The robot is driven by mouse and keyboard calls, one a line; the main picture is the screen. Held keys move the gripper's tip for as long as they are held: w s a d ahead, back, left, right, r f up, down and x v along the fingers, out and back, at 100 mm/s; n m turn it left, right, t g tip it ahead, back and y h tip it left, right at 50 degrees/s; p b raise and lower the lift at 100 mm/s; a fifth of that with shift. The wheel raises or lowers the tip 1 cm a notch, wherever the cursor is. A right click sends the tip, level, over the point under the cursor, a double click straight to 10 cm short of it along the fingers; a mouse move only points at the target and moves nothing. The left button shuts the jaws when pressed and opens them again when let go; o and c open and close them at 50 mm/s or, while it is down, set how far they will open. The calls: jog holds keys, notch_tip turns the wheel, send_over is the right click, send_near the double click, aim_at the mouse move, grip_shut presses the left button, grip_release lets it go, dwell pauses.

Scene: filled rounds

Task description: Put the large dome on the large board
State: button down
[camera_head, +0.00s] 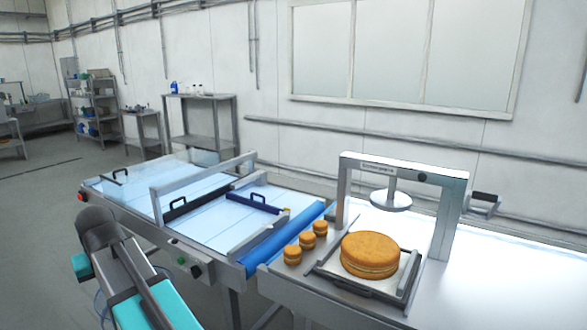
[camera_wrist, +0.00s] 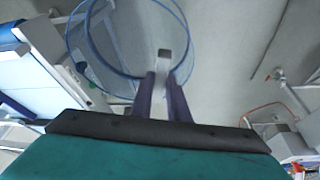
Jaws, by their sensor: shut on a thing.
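In the wrist view, a clear dome (camera_wrist: 78,62) with thin blue rim lines hangs in front of my gripper (camera_wrist: 164,80). My gripper's two dark fingers are shut on it; the exact grip point is hard to make out. The dome is not clearly visible in the head view. A large round filled cake (camera_head: 370,252) sits on a flat grey plate (camera_head: 347,283) under a press in the head view. I cannot tell whether this plate is the large board. My arm is at the lower left of the head view, apart from the cake.
The press frame (camera_head: 446,215) with its round disc (camera_head: 391,201) stands over the cake. Several small filled cakes (camera_head: 306,240) line up left of it. A conveyor with a blue roller (camera_head: 285,240) adjoins. The white table (camera_head: 500,290) is clear on the right.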

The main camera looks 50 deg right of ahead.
jog(key=s+d+r+m+g+h+p, duration=0.1)
jog(key=s+d+r+m+p, duration=0.2)
jog(key=d, duration=0.9)
jog(key=s+d+r+m+g+h+p, duration=0.1)
jog(key=s+d+r+m, duration=0.3)
jog(key=d, duration=0.8)
jog(key=s+d+r+m+g+h+p, duration=0.1)
jog(key=s+d+r+m+p, duration=0.2)
jog(key=d, duration=0.9)
jog(key=s+d+r+m+g+p, duration=0.1)
jog(key=s+d+r+m, duration=0.2)
jog(key=s+d, duration=0.5)
jog(key=s+d+r+m+g+p, duration=0.1)
jog(key=s+d+r+m, duration=0.3)
jog(key=s+d, duration=0.4)
jog(key=s+d+r+m+g+p, duration=0.1)
jog(key=s+d+r+m, duration=0.3)
jog(key=s+d, duration=0.5)
jog(key=s+p, duration=0.1)
jog(key=s, duration=0.3)
jog(key=shift+s+p, duration=0.2)
jog(key=shift+p, duration=0.2)
jog(key=shift+f, duration=0.1)
jog(key=shift+f+b, duration=1.6)
jog(key=shift+f, duration=6.5)
